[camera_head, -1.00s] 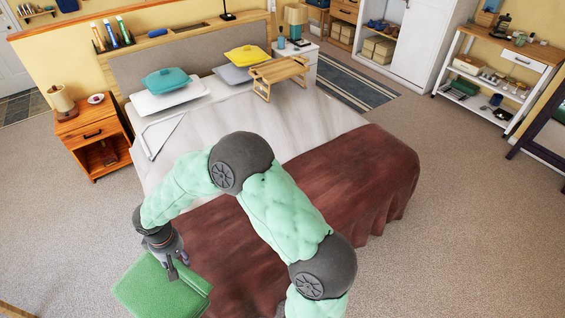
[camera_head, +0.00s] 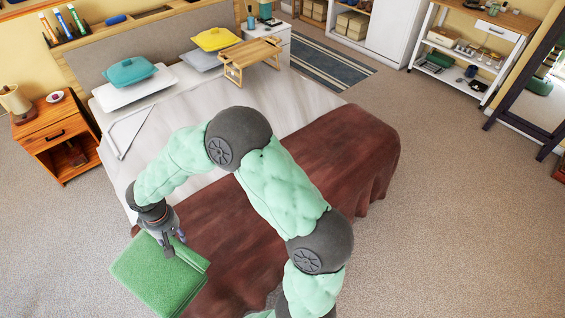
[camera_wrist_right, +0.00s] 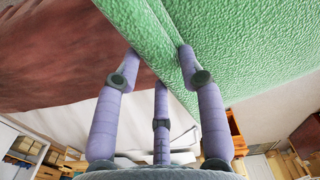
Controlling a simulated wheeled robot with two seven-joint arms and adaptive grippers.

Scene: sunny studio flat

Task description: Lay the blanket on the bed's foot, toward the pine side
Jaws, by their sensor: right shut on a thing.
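The green folded blanket (camera_head: 150,282) is at the near left corner of the bed, over the edge of the dark red cover (camera_head: 330,160) at the foot. My right gripper (camera_head: 173,247) is shut on the blanket's far edge. In the right wrist view the purple fingers (camera_wrist_right: 160,62) grip the green blanket (camera_wrist_right: 250,40), with the red cover to the left. I cannot tell whether the blanket's underside touches the bed. The bed's white sheet (camera_head: 300,98) lies beyond the cover. The pine nightstand (camera_head: 50,130) stands left of the bed. My left gripper is not in view.
A teal pillow (camera_head: 130,71), a yellow pillow (camera_head: 216,39) and a wooden bed tray (camera_head: 248,52) are at the bed's head. My right arm spans the bed's middle. Carpet (camera_head: 470,220) to the right is clear.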

